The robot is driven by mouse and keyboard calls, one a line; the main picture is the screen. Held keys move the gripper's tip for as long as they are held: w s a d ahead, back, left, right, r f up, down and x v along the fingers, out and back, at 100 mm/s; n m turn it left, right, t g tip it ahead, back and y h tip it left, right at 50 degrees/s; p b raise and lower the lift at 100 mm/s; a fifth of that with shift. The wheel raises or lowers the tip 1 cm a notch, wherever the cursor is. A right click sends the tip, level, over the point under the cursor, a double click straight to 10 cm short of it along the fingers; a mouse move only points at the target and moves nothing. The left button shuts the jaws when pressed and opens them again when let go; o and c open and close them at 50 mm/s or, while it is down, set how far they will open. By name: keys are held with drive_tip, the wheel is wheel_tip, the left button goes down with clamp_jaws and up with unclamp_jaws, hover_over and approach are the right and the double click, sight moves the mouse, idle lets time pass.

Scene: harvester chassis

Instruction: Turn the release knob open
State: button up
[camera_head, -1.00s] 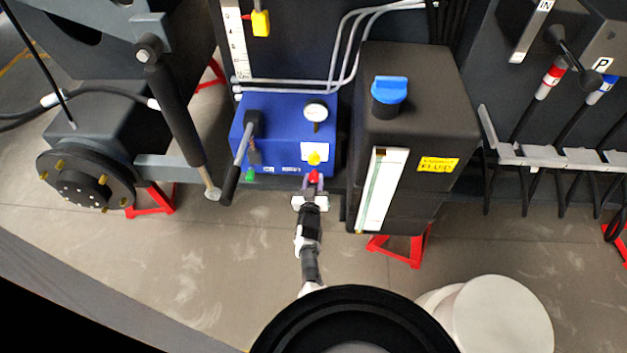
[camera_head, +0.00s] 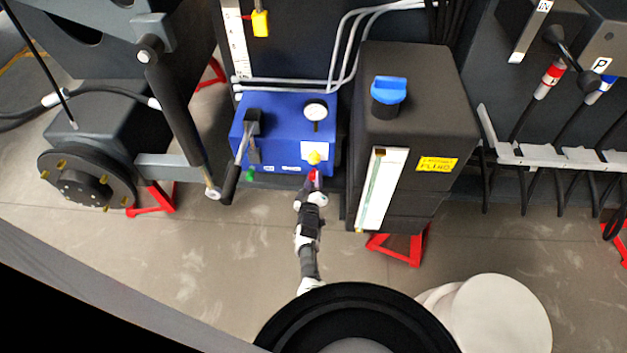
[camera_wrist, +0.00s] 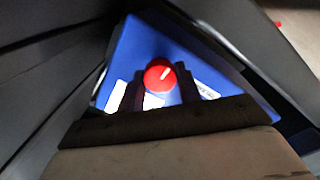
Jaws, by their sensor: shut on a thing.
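The release knob (camera_head: 313,175) is a small red round knob low on the front of the blue pump box (camera_head: 275,130). In the wrist view the knob (camera_wrist: 160,75) shows a white line slanting up to the right. My gripper (camera_head: 313,184) reaches the knob from the front. In the wrist view my two dark fingers (camera_wrist: 160,88) stand on either side of the knob, shut on it. The gripper looks rolled relative to the box, whose blue face appears tilted there. The gripper partly hides the knob in the head view.
A lever (camera_head: 240,160) and a green knob (camera_head: 250,175) are left of the release knob. A gauge (camera_head: 316,112) and a yellow knob (camera_head: 314,157) sit above it. A black fluid tank (camera_head: 415,110) with a blue cap (camera_head: 389,90) stands close on the right.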

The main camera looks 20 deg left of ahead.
idle(0.4)
drive_tip(key=o, duration=1)
drive_tip(key=shift+s, duration=0.1)
drive_tip(key=p+v, duration=0.2)
drive_tip(key=v, duration=1.1)
drive_tip(key=shift+s, duration=0.35)
drive_tip(key=shift+f, duration=0.1)
